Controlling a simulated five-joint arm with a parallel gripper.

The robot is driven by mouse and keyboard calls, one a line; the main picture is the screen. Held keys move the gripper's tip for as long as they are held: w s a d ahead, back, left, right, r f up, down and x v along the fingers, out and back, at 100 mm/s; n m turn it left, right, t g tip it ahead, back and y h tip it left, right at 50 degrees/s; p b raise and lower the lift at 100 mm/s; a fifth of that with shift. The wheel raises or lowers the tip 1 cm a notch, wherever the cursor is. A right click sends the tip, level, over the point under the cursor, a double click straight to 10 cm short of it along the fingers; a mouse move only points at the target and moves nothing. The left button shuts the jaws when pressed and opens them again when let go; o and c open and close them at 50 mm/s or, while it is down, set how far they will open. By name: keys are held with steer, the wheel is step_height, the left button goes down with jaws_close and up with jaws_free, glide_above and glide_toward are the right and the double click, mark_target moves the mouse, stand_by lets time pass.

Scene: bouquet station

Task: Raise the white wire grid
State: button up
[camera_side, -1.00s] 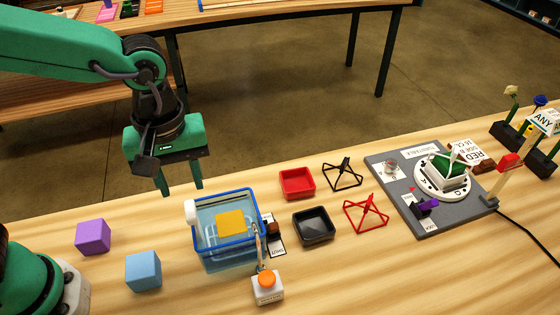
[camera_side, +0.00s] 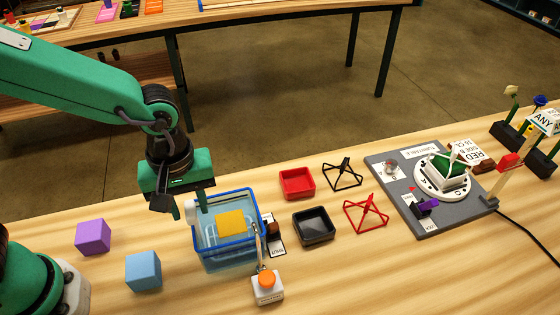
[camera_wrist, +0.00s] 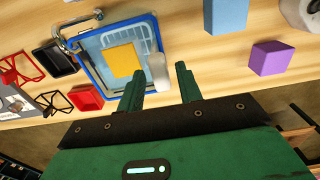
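The white wire grid (camera_wrist: 120,38) shows through the blue-rimmed clear tank (camera_side: 228,267), partly hidden by a yellow square (camera_side: 231,223). In the side view only faint pale lines of it show beside the square. A white rounded piece (camera_wrist: 159,72) sits at the tank's left edge in the side view. My gripper (camera_side: 189,208) is open, its fingers pointing down near that piece. In the wrist view my gripper (camera_wrist: 157,88) has its two fingers apart with nothing held; the white piece appears beyond the gap between them. I cannot tell whether a finger touches it.
A purple cube (camera_side: 93,237) and a blue cube (camera_side: 143,271) stand left of the tank. A red tray (camera_side: 297,183), a black tray (camera_side: 314,227) and wire stands lie to the right. A grey turntable board (camera_side: 450,213) is farther right.

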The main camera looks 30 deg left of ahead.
jaws_close()
steer(key=shift+r, duration=0.15)
step_height(320, 180, up, 8)
steer(key=shift+f, duration=0.1)
steer(key=shift+o, duration=1.1)
jaws_free()
step_height(320, 180, up, 8)
